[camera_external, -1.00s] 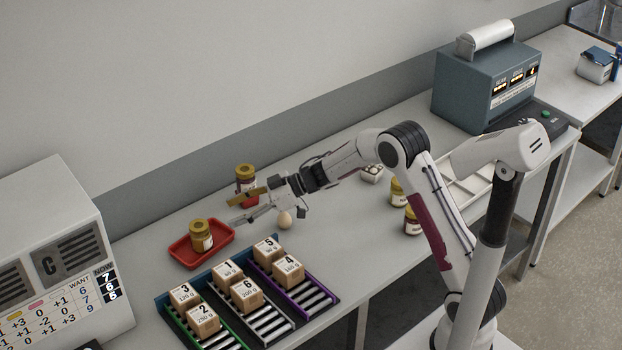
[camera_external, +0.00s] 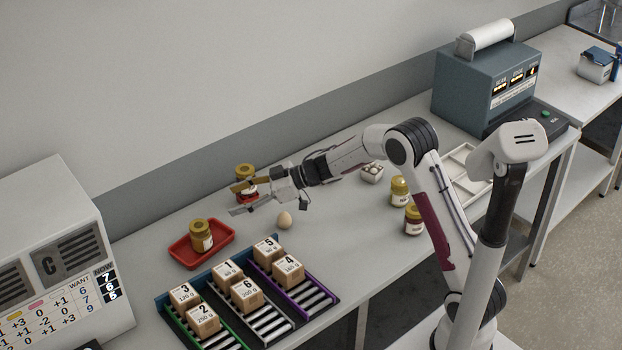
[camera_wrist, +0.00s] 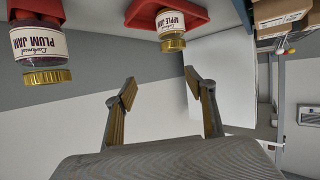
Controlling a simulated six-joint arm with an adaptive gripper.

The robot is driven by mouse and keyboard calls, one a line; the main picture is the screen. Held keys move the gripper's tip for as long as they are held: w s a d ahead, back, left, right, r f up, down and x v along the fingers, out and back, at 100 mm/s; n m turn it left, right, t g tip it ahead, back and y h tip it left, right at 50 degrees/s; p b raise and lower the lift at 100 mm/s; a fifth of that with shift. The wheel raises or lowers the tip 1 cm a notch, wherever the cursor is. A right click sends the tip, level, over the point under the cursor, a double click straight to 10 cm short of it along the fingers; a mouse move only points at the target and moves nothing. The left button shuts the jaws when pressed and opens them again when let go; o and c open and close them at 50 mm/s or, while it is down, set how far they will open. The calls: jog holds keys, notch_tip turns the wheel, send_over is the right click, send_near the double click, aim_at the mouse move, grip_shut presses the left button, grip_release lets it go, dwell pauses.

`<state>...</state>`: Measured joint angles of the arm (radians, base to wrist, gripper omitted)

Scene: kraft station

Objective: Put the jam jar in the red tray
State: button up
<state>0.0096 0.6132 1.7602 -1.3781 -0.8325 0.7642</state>
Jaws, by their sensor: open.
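A gold-lidded apple jam jar (camera_external: 201,239) stands upright in the red tray (camera_external: 228,236) at the left of the bench. In the wrist view, which is upside down, the jar (camera_wrist: 171,22) and tray (camera_wrist: 105,14) show at the top. A plum jam jar (camera_wrist: 38,45) shows at upper left there, with red beneath it; it appears to be the jar (camera_external: 246,172) behind my gripper, which partly hides it. My gripper (camera_external: 237,198) is open and empty, above the bench to the right of the tray. Its spread fingers (camera_wrist: 160,80) hold nothing.
An egg (camera_external: 285,220) stands on the bench below my gripper. Racks with several numbered boxes (camera_external: 246,295) lie in front of the tray. Two more jars (camera_external: 399,190) (camera_external: 413,219), a small egg container (camera_external: 372,174) and a white divided tray (camera_external: 459,163) are farther right.

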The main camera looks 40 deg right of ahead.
jog(key=s+d+r+m+t+h, duration=0.1)
jog(key=d+r+m+t+h, duration=0.4)
jog(key=d+r, duration=0.65)
jog(key=s+d+r+m+g+h, duration=0.1)
jog(key=s+d+r+m+h, duration=0.1)
jog(key=s+d+h, duration=0.3)
jog(key=s+d+r+m+h, duration=0.1)
jog(key=s+d+r, duration=0.2)
jog(key=s, duration=0.4)
jog(key=s+f+m+g, duration=0.1)
jog(key=s+f+g, duration=0.2)
jog(key=s, duration=1.3)
jog(key=s+f+m+g, duration=0.2)
jog(key=s+f, duration=0.4)
jog(key=s, duration=1)
jog(key=shift+a+g+y, duration=0.3)
jog(key=shift+a+g, duration=0.1)
jog(key=shift+g, duration=0.5)
